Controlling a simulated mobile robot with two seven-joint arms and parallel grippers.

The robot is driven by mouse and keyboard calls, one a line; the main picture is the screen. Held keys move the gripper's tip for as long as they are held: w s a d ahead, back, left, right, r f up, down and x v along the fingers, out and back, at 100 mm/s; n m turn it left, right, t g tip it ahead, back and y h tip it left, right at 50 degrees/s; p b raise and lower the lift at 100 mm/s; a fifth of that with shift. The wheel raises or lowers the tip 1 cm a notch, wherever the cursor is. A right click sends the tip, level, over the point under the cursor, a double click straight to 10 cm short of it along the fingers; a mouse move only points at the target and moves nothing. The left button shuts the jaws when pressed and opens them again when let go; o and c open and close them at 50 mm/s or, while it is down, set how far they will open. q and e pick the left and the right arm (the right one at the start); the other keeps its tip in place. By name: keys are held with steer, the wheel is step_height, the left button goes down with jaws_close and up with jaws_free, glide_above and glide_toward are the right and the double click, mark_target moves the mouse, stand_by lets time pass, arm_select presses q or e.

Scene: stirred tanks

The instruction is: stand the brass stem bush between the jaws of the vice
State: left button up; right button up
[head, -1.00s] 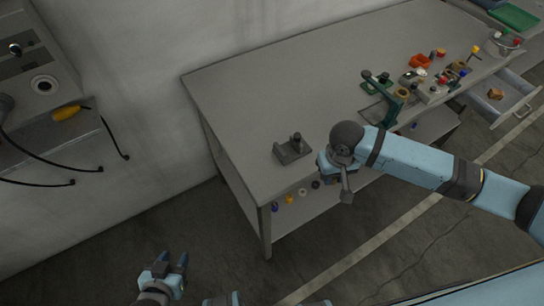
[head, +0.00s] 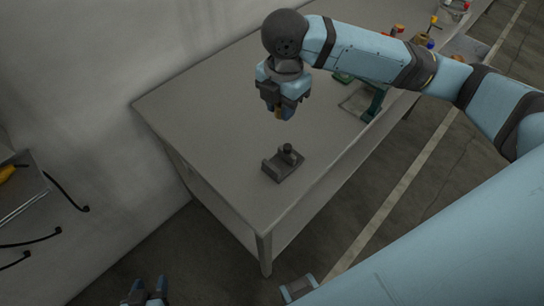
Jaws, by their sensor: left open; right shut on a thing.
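The vice (head: 284,167) is a small dark grey block with a raised jaw and a dark knob, standing on the grey workbench near its near left corner. My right gripper (head: 280,110) is above and behind the vice in the picture, pointing down. It is shut on a small brass-brown piece (head: 279,113), which I take for the brass stem bush; only its lower end shows between the fingers. The bush is apart from the vice. My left gripper (head: 147,290) is open and empty, low at the bottom left, over the floor and away from the bench.
The bench top (head: 200,110) is bare to the left of the vice. A green tool stand (head: 371,103) is on the bench to the right, partly behind my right arm. Several small coloured items lie further back. A wall shelf (head: 22,190) with dark cables is at the left.

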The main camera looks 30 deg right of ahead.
glide_above(279, 166)
steer(key=shift+n, duration=0.4)
step_height(279, 166, down, 14)
steer(key=shift+f, duration=0.15)
step_height(279, 166, down, 5)
steer(key=shift+f, duration=0.1)
steer(key=shift+f, duration=0.2)
steer(key=shift+f, duration=0.3)
